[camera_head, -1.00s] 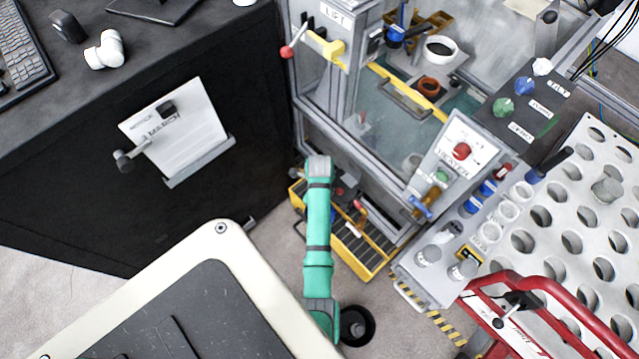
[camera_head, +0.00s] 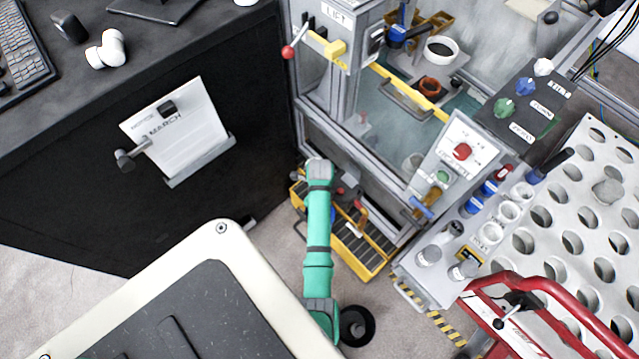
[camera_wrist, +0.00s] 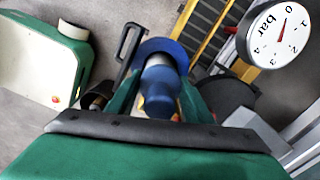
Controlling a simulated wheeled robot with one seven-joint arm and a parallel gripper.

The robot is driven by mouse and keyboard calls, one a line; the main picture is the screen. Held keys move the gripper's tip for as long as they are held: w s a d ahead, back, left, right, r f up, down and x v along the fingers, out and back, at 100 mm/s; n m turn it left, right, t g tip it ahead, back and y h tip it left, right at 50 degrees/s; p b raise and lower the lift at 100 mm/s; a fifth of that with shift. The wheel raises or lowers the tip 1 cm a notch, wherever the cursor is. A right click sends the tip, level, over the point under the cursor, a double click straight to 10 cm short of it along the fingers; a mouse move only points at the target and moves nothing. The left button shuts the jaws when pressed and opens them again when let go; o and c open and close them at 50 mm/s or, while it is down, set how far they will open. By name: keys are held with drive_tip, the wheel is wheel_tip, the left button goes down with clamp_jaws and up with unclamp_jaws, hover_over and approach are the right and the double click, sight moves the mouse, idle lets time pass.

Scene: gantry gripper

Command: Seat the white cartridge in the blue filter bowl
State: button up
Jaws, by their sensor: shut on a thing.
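In the wrist view, my gripper (camera_wrist: 157,105) has its green fingers shut on a blue round part (camera_wrist: 160,50) with a wide rim and a grey band. I cannot tell whether this is the filter bowl. In the head view my arm hides the gripper's tips. Several pale cylinders and rings stand on the grey bench at the right, among them a grey-white cylinder (camera_head: 428,256) and a white ring (camera_head: 490,232). Blue cylinders (camera_head: 470,206) stand beside them. I cannot tell which is the white cartridge. No cartridge shows in my fingers.
A yellow toolbox (camera_head: 372,268) lies on the floor beside my arm. A framed machine (camera_head: 340,100) stands behind it. A red rail (camera_head: 540,285) and a perforated white plate (camera_head: 590,250) are at the right. A pressure gauge (camera_wrist: 280,35) is close in the wrist view.

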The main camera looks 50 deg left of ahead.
drive_tip(key=shift+f, duration=2.55)
drive_tip(key=o, duration=1)
drive_tip(key=shift+o, duration=0.2)
drive_tip(key=shift+w, duration=0.1)
drive_tip(key=shift+w+d+f, duration=0.1)
drive_tip(key=shift+w+d, duration=0.05)
drive_tip(key=shift+d, duration=0.05)
wheel_tip(320, 180, up, 14)
drive_tip(key=shift+a+f, duration=0.15)
drive_tip(key=shift+s+r, duration=0.15)
drive_tip(key=shift+r, duration=1.35)
drive_tip(key=shift+s+r, duration=0.1)
drive_tip(key=shift+r, duration=1.4)
